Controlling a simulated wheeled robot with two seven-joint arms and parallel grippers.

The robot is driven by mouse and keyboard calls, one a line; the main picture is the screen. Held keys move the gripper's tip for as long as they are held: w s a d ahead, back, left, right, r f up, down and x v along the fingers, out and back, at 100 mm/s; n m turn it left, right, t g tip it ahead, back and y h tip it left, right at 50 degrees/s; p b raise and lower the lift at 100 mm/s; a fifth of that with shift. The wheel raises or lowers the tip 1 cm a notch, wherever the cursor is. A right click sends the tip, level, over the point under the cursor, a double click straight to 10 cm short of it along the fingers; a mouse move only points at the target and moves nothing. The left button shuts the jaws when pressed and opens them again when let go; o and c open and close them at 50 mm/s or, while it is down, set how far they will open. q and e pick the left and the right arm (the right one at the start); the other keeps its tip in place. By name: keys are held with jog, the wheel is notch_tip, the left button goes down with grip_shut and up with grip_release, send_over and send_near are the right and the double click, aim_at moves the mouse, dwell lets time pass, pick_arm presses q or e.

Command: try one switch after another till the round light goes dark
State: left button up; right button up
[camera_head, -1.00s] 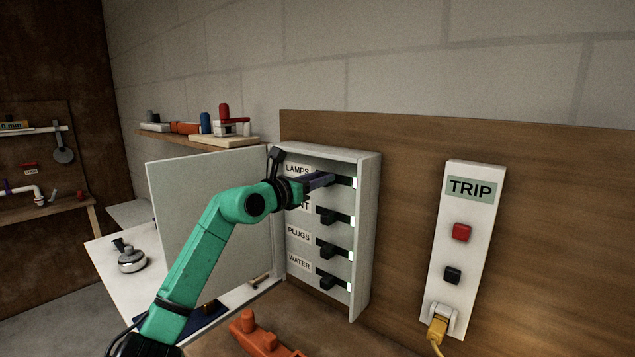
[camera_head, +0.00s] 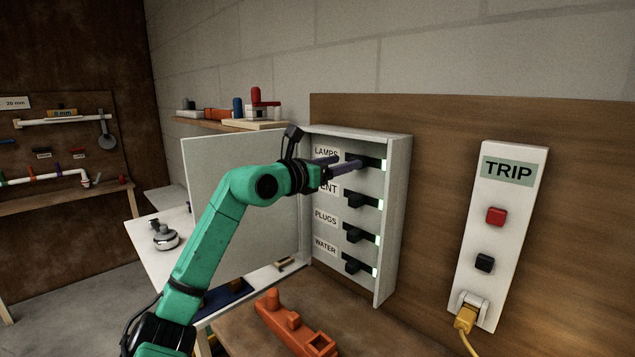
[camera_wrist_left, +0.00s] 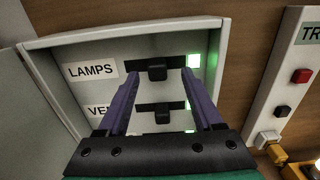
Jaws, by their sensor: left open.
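An open grey switch box (camera_head: 391,225) on the wall board holds a column of black switches labelled LAMPS, VENT, PLUGS and WATER. The LAMPS switch (camera_wrist_left: 157,72) is at the top, above the VENT switch (camera_head: 360,200), the PLUGS switch (camera_head: 357,235) and the WATER switch (camera_head: 355,266). A green light glows at the right end of each row. My left gripper (camera_head: 340,163) is open and empty at the LAMPS row. In the wrist view its purple fingers reach to either side of the LAMPS switch; contact cannot be told.
The box door (camera_head: 240,190) stands open at left, behind my left arm. A TRIP panel (camera_head: 502,220) with red and black buttons and a yellow plug (camera_head: 465,318) is at right. An orange tool (camera_head: 293,325) lies on the bench below. A shelf (camera_head: 230,124) holds small items.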

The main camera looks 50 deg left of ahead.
pick_arm(q)
jog(key=s+b, duration=0.4)
jog(key=s, duration=0.6)
jog(key=shift+d, duration=0.3)
pick_arm(e)
jog(key=f, duration=0.5)
jog(key=shift+d+f, duration=0.25)
jog(key=shift+f, duration=0.1)
pick_arm(q)
jog(key=shift+s, duration=0.1)
